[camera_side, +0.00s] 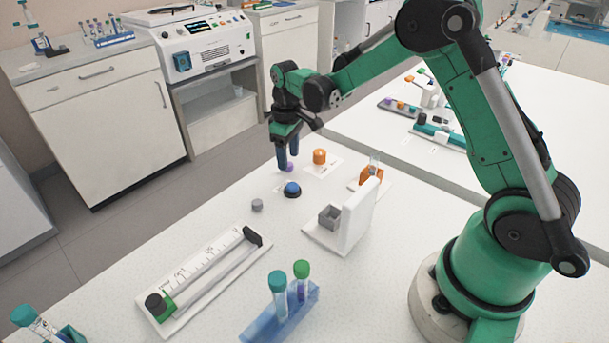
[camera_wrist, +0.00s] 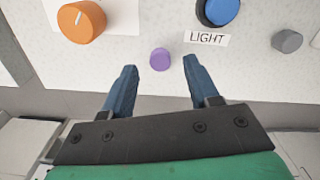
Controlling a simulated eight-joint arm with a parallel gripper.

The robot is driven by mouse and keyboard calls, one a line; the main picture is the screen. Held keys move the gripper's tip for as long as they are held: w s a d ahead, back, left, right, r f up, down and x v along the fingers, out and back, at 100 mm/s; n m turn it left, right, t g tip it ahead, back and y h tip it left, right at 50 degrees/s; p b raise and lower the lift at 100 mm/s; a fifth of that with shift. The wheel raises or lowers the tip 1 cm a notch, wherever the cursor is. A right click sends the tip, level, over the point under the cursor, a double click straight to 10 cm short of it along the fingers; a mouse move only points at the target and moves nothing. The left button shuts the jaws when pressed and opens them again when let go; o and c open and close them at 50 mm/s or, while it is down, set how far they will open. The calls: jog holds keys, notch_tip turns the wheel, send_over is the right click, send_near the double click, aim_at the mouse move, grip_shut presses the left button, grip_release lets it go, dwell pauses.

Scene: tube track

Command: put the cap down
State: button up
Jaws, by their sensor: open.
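A small purple cap (camera_wrist: 160,59) sits on the white bench top, just beyond and between my fingertips in the wrist view. In the side view the purple cap (camera_side: 290,167) shows at the foot of my gripper (camera_side: 287,165), partly hidden by the fingers. In the wrist view my gripper (camera_wrist: 157,66) is open, with clear gaps between its blue fingers and the cap. A grey cap-like piece (camera_side: 257,205) lies on the bench nearer the camera; it also shows in the wrist view (camera_wrist: 287,41).
A blue button (camera_side: 292,189) labelled LIGHT and an orange knob (camera_side: 320,156) are close by. A white stand with a grey box (camera_side: 329,217), a blue rack (camera_side: 283,318) with capped tubes and a white tray (camera_side: 205,280) are on the bench. The bench edge is near my gripper.

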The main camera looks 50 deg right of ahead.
aim_at(289, 164)
notch_tip(289, 164, up, 10)
jog(key=s+a+m+t, duration=0.1)
jog(key=s+a+t, duration=0.2)
jog(key=s, duration=0.3)
jog(key=s+a+r+m+t, duration=0.1)
jog(key=s+a+m+t, duration=0.1)
jog(key=s+a+t, duration=0.2)
jog(key=s, duration=0.3)
jog(key=shift+s+a+r, duration=0.15)
jog(key=shift+a+r, duration=0.1)
jog(key=shift+r, duration=0.05)
jog(key=shift+o, duration=0.7)
